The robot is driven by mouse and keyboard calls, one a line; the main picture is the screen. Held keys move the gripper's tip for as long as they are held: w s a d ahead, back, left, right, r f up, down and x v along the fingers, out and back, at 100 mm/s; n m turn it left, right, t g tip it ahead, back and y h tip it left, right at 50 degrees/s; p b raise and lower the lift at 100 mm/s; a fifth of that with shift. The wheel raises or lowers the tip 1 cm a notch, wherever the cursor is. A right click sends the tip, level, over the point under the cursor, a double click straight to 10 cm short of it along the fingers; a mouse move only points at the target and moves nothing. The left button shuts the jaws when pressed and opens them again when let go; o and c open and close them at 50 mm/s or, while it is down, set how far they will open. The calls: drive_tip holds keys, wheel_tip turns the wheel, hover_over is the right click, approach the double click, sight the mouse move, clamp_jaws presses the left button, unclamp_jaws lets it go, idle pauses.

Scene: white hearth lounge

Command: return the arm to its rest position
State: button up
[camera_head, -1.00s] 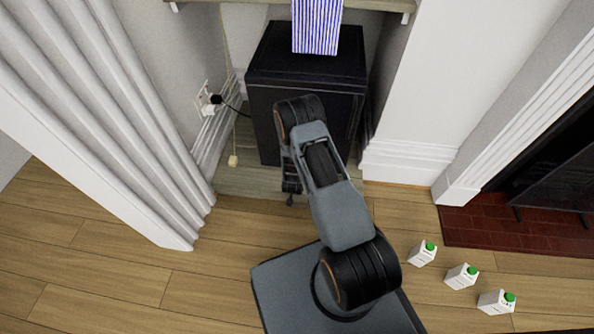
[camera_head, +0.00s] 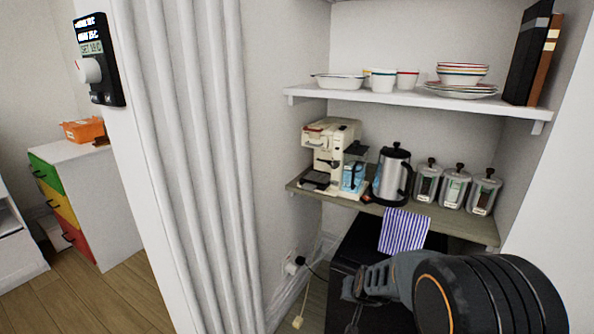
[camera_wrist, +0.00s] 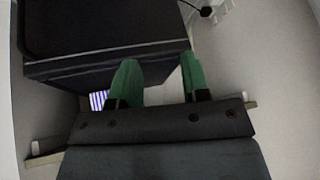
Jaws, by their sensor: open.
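My gripper (camera_wrist: 160,76) shows in the wrist view as two green fingers held well apart, with nothing between them. Past the fingers is the black cabinet (camera_wrist: 105,30), and I cannot tell whether they touch anything. In the head view my arm (camera_head: 480,295) reaches in from the bottom right, in front of the black cabinet (camera_head: 372,248). The gripper's fingertips cannot be made out there.
A wooden shelf (camera_head: 460,222) above the cabinet holds a coffee machine (camera_head: 330,150), a kettle (camera_head: 393,175), three canisters (camera_head: 453,188) and a striped cloth (camera_head: 404,230). A higher shelf (camera_head: 400,98) bears dishes. A plug (camera_head: 292,262) and cord are left of the cabinet.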

drive_tip(key=s+r+n+g+p, duration=0.1)
drive_tip(key=s+r+p, duration=0.3)
drive_tip(key=r, duration=0.5)
drive_tip(key=s+r+n+p, duration=0.1)
drive_tip(key=s+r+p, duration=0.3)
drive_tip(key=s+r, duration=0.5)
drive_tip(key=s+r+g+p, duration=0.1)
drive_tip(key=s+r+p, duration=0.4)
drive_tip(key=r, duration=0.5)
drive_tip(key=shift+s+r+n+g, duration=0.3)
drive_tip(key=shift+s+r+n, duration=0.1)
drive_tip(key=shift+s, duration=0.45)
drive_tip(key=shift+c, duration=0.3)
